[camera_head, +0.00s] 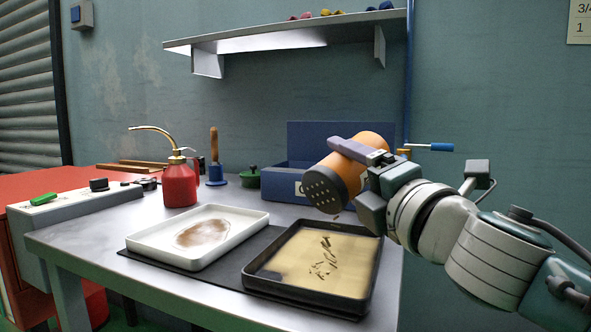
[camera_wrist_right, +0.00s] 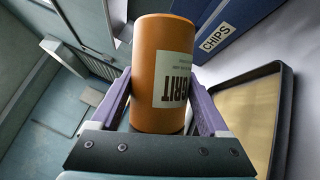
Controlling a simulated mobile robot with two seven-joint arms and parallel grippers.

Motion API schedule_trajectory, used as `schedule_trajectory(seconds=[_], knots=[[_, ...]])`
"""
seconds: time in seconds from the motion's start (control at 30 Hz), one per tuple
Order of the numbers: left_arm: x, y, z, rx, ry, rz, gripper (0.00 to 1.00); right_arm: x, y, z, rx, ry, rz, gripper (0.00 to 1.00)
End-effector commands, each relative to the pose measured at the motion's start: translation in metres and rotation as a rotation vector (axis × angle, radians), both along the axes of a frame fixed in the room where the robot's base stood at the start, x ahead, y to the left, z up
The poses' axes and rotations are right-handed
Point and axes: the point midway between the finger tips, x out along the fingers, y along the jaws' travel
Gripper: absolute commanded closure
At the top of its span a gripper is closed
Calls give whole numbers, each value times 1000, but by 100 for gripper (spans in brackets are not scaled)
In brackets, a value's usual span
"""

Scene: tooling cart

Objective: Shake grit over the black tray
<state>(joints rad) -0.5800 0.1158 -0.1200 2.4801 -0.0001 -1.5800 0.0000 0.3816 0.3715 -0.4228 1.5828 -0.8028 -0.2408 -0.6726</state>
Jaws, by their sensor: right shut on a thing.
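An orange grit shaker (camera_head: 342,172) with a dark perforated cap is tilted, cap down and to the left, above the back of the black tray (camera_head: 262,281). My right gripper (camera_head: 364,155) is shut around its body. In the right wrist view the orange shaker (camera_wrist_right: 165,60) sits between both fingers, and its label reads GRIT. A few dark specks show just below the cap. The tray has a tan bottom with dark streaks in its middle. The tray's rim also shows in the right wrist view (camera_wrist_right: 284,110). My left gripper is not in view.
A white tray (camera_head: 143,243) with a brown patch is left of the black tray, on a dark mat. Behind stand a red oil can (camera_head: 180,184), a wooden-handled tool (camera_head: 215,165), a green pot (camera_head: 250,178) and a blue CHIPS box (camera_head: 300,150). A shelf (camera_head: 290,37) hangs above.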

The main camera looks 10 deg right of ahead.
Motion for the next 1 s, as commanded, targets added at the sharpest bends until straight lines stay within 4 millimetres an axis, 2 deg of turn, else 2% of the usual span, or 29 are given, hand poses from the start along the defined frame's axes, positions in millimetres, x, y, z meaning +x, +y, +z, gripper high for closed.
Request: schedule_trajectory(seconds=[0.7, 1.0], knots=[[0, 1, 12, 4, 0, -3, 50, -33, 22, 2, 2, -2, 1, 99], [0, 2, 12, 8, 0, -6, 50, -37, 24, 1, 1, -3, 0, 99]])
